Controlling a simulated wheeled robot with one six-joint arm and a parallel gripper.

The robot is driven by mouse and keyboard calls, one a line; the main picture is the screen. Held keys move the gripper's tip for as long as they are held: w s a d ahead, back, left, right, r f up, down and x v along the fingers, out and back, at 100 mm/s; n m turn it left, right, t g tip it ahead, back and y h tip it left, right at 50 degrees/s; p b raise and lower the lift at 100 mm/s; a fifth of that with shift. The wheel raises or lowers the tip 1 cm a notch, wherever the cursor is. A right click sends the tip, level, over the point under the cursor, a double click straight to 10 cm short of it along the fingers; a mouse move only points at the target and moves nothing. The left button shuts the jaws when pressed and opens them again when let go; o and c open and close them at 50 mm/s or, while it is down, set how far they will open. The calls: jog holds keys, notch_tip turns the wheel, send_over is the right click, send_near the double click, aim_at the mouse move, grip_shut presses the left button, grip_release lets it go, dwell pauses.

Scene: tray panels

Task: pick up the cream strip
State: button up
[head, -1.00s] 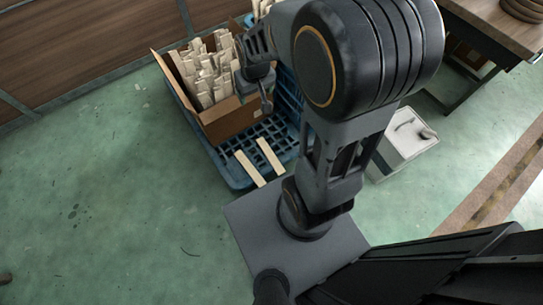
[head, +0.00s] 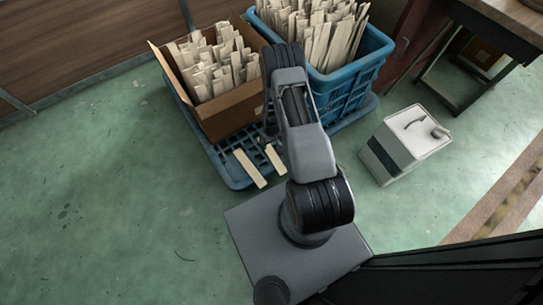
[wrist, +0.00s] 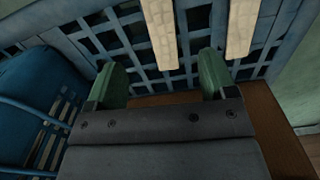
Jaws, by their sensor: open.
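Two cream strips lie on the slatted blue pallet (head: 222,160) in front of a cardboard box. In the head view one strip (head: 249,168) is on the left and the other (head: 275,158) on the right, close to my arm. In the wrist view one strip (wrist: 161,35) lies ahead of the gap between my fingers, and the other (wrist: 242,28) lies to the right of it. My gripper (wrist: 162,78) is open, with green fingertips apart and nothing between them. In the head view my arm mostly hides the gripper.
The cardboard box (head: 235,120) full of pale strips stands behind the loose strips. A blue crate (head: 345,88) of strips stands at its right. A white container (head: 405,145) is on the green floor farther right. The floor at left is clear.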

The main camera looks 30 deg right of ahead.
aim_at(272, 154)
notch_tip(272, 154, down, 12)
jog(key=b, duration=0.4)
jog(key=shift+w+d+r+b, duration=0.1)
jog(key=shift+w+b, duration=0.05)
jog(key=shift+b, duration=0.15)
jog(key=shift+r, duration=0.1)
jog(key=shift+c, duration=0.4)
jog(key=c, duration=0.9)
